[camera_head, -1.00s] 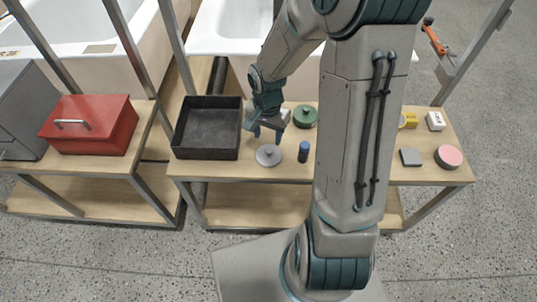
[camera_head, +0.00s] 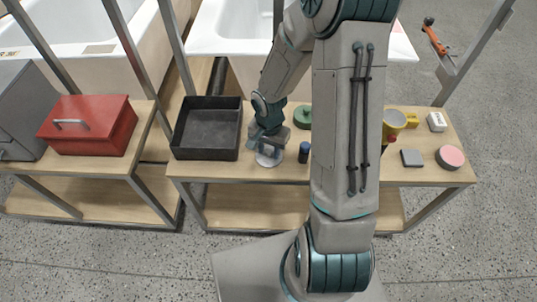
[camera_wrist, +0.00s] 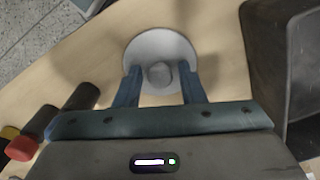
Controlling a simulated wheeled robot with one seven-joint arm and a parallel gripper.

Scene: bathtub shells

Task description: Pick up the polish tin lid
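The polish tin lid appears to be the light grey round disc with a small central knob, lying flat on the wooden bench in the head view (camera_head: 264,161). It also shows in the wrist view (camera_wrist: 160,42). My gripper (camera_wrist: 159,69) is open, with one blue finger on each side of the knob. There is a gap between the knob and each finger. In the head view my gripper (camera_head: 265,147) is low over the lid and hides part of it.
A black open tray (camera_head: 210,142) stands close to the left. A dark blue-topped cylinder (camera_head: 304,152) stands close to the right, and a green lidded item (camera_head: 303,116) behind. A yellow item (camera_head: 394,122), grey block (camera_head: 411,158) and pink-topped disc (camera_head: 450,157) are farther right.

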